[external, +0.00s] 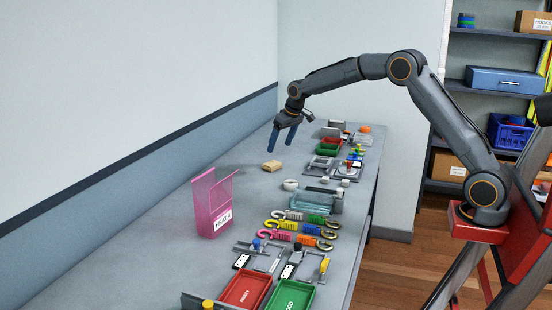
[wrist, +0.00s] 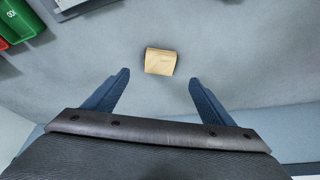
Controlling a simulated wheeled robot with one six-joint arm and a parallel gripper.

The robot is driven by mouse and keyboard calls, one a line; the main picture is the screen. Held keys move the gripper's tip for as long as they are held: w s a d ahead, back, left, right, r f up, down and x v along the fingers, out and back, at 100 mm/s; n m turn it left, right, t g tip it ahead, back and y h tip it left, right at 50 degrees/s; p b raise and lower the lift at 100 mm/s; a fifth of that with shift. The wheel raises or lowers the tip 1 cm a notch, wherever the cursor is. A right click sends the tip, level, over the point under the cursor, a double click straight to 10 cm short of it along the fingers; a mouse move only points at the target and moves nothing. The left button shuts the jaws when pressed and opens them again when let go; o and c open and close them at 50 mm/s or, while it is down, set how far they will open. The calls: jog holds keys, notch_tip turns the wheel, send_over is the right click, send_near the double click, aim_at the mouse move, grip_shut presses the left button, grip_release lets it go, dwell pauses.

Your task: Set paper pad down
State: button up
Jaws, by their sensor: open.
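The paper pad (external: 271,165) is a small tan block lying on the grey bench, towards its wall side. It also shows in the wrist view (wrist: 160,61), a little beyond the fingertips and between their lines. My gripper (external: 283,150) is above the bench over the pad's far side, blue fingers pointing down. In the wrist view my gripper (wrist: 158,76) has its fingers spread wide with nothing between them. The pad looks apart from both fingers.
A pink open box (external: 213,207) stands on the bench nearer the camera. Coloured carabiners (external: 300,226), a clear tray (external: 315,203), a red tray (external: 245,290) and a green bin (wrist: 18,22) line the bench. The bench around the pad is clear. A wall runs along its left.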

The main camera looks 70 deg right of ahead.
jog(key=shift+v, duration=1.1)
